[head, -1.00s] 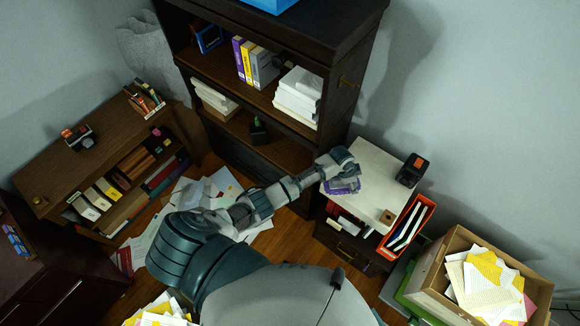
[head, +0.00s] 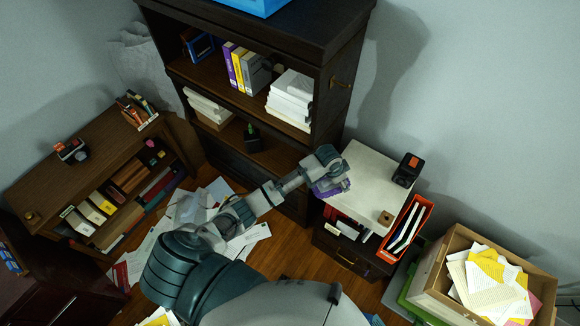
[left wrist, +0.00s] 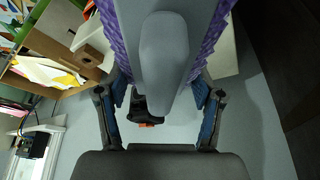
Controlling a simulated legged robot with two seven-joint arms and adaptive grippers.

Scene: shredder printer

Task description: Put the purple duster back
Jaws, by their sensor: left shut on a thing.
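The purple duster (head: 331,188) is held in my left gripper (head: 328,168), at the left edge of the white-topped cabinet in the head view. Whether it touches the top cannot be told. In the left wrist view, its grey handle (left wrist: 170,60) runs up the middle with purple fringe on both sides. The fingers of my left gripper (left wrist: 162,108) stand on either side of it, shut on the duster. My right gripper is not in view.
The white cabinet top (head: 375,175) carries a black device (head: 407,169) and a small brown block (head: 386,218). A dark bookshelf (head: 325,100) stands behind to the left. An orange file holder (head: 409,226) and a cardboard box of papers (head: 440,270) are to the right.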

